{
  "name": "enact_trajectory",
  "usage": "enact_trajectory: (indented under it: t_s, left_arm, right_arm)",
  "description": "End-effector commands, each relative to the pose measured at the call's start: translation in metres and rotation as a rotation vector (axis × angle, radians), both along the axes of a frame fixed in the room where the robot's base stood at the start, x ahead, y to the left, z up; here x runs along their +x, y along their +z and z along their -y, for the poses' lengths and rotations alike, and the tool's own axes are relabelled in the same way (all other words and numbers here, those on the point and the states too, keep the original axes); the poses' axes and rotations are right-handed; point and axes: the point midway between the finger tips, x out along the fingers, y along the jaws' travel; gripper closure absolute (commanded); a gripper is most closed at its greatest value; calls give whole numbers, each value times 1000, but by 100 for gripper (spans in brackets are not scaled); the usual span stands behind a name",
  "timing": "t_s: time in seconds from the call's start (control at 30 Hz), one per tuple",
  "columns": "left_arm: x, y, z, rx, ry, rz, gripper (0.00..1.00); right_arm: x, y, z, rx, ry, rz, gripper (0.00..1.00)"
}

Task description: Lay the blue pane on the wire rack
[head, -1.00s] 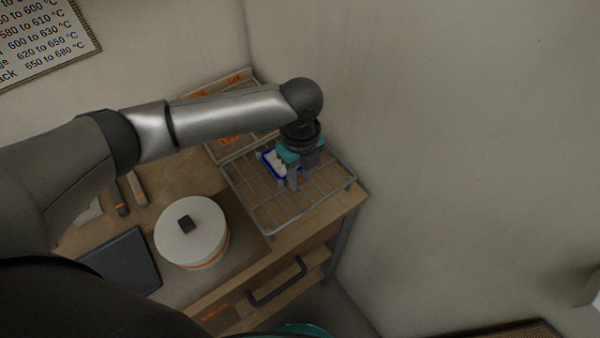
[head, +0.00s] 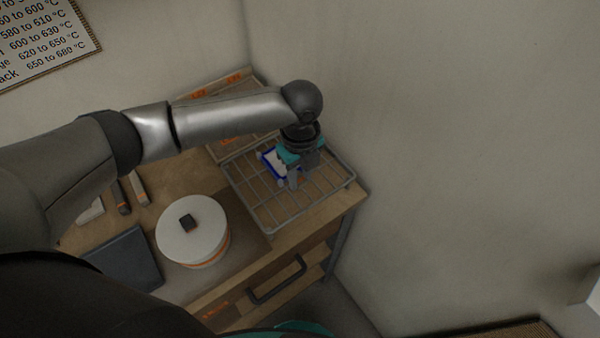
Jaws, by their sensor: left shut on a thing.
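The blue pane (head: 269,160) shows as a blue edge with a pale middle, over the back left part of the wire rack (head: 262,212). My left gripper (head: 299,178), grey with a teal part, points down over the rack and is shut on the pane's right side. The gripper hides part of the pane. I cannot tell whether the pane touches the rack bars or is just above them. My right gripper is not in view.
A round white lidded pot (head: 193,226) stands left of the rack on the wooden bench. A dark slab (head: 128,260) lies left of it. A flat tray (head: 232,143) is behind the rack. The wall rises close to the rack's right.

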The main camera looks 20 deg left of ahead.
Motion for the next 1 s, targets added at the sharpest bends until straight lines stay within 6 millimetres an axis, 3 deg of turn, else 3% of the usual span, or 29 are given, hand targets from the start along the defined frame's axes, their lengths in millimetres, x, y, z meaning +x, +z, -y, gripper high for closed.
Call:
enact_trajectory:
  t_s: [0.33,0.37,0.63,1.0]
  left_arm:
    - [0,0,0,0,0,0,100]
    - [0,0,0,0,0,0,65]
    - [0,0,0,0,0,0,35]
    - [0,4,0,0,0,0,34]
  right_arm:
    - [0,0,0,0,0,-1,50]
    - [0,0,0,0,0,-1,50]
    - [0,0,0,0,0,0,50]
    - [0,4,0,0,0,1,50]
